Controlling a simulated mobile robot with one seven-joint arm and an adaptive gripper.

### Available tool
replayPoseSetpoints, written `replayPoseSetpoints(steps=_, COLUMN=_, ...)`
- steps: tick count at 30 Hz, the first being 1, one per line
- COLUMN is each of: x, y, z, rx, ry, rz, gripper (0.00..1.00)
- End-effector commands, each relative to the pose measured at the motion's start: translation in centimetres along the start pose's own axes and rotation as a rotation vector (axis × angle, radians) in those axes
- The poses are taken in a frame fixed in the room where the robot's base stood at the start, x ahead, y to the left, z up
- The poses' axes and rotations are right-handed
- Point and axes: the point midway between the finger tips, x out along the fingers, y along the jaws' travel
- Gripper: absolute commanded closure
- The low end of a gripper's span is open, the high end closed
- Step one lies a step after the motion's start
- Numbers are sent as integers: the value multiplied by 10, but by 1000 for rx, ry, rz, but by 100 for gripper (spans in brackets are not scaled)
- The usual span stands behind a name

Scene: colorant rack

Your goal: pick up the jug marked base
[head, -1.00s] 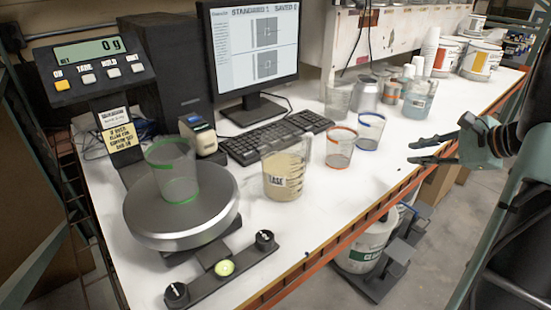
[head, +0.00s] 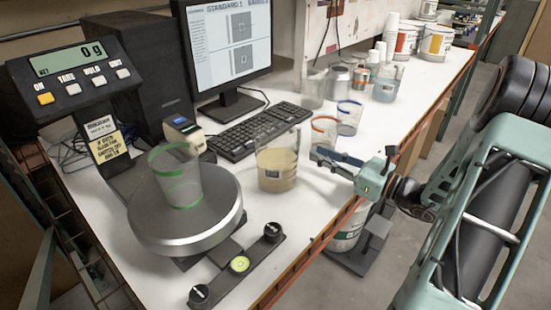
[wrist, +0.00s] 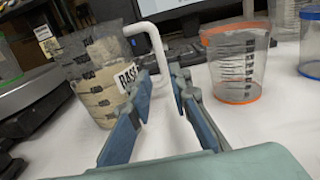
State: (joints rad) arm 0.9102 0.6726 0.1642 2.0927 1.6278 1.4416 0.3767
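The jug marked base (head: 277,170) is clear, with beige contents and a side handle. It stands upright on the white bench right of the scale. In the wrist view the jug (wrist: 100,85) is at the left, its BASE label near the left finger. Its pale handle (wrist: 150,35) reaches toward the space between the fingertips. My gripper (head: 317,156) is low over the bench, to the right of the jug and pointing at it. In the wrist view my gripper (wrist: 164,85) is open, with a gap between the fingers. Whether a finger touches the handle I cannot tell.
An orange-rimmed cup (wrist: 237,70) stands close to the right finger, with a blue-rimmed cup (wrist: 311,45) beyond. The scale (head: 185,225) holds a green-rimmed cup (head: 180,180). A keyboard (head: 245,138) lies behind the jug.

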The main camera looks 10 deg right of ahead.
Motion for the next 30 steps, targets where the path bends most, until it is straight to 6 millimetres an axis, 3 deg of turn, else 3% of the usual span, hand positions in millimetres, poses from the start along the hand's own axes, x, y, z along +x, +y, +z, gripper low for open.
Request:
replayPoseSetpoints(steps=3, x=18, y=0, z=0, rx=-2, ry=0, rz=3, gripper=82)
replayPoseSetpoints(steps=11, x=35, y=-1, z=-1, rx=-2, ry=2, rz=2, gripper=82)
replayPoseSetpoints(steps=21, x=79, y=-3, z=-1, rx=-3, ry=3, rz=2, gripper=82)
replayPoseSetpoints(steps=27, x=81, y=-4, z=-1, rx=-3, ry=3, rz=0, gripper=82)
replayPoseSetpoints(steps=30, x=80, y=-4, z=-1, rx=-3, ry=3, rz=0, gripper=91)
